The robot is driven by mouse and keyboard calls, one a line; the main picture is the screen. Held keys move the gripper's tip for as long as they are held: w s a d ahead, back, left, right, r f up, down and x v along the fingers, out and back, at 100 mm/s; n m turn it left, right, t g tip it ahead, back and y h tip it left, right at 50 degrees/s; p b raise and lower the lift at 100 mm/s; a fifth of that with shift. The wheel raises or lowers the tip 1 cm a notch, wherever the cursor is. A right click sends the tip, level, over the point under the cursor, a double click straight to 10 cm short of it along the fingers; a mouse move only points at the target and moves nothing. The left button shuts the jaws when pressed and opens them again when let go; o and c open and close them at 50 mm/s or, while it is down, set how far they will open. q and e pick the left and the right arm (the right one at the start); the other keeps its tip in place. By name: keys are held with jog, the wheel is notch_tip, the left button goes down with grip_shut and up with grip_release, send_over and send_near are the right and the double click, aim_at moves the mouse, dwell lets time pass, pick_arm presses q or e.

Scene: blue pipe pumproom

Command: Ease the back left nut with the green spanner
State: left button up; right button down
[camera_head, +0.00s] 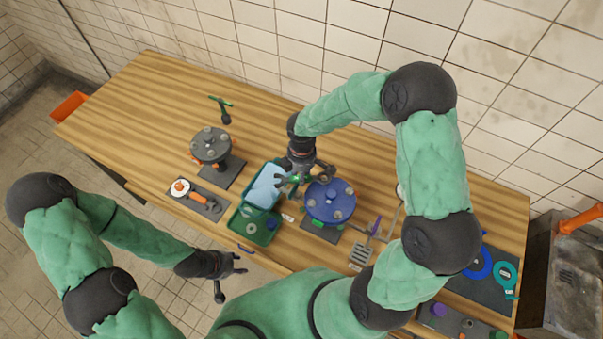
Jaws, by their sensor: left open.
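A green-handled tool with a dark end (220,101) lies at the back left of the table; it looks like a T-handled spanner. A grey round flange (210,144) with several nuts stands on a dark plate at left. A blue round flange (331,201) with several nuts stands mid-table. My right gripper (297,181) is at the blue flange's back left edge, beside the bin. A small green part shows among its fingers; I cannot tell whether it is held. The nut there is partly hidden. My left gripper (232,277) is open and empty, in front of the table.
A green bin (240,226) with a light blue piece (266,186) stands between the flanges. A dark mat (202,201) with an orange-handled tool lies at the front left. A slotted tool (361,254) and blue and teal ring-shaped items (505,271) are at right.

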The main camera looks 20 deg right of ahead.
jog(key=shift+r+p, duration=0.85)
jog(key=shift+r, duration=0.45)
jog(key=shift+f, duration=0.1)
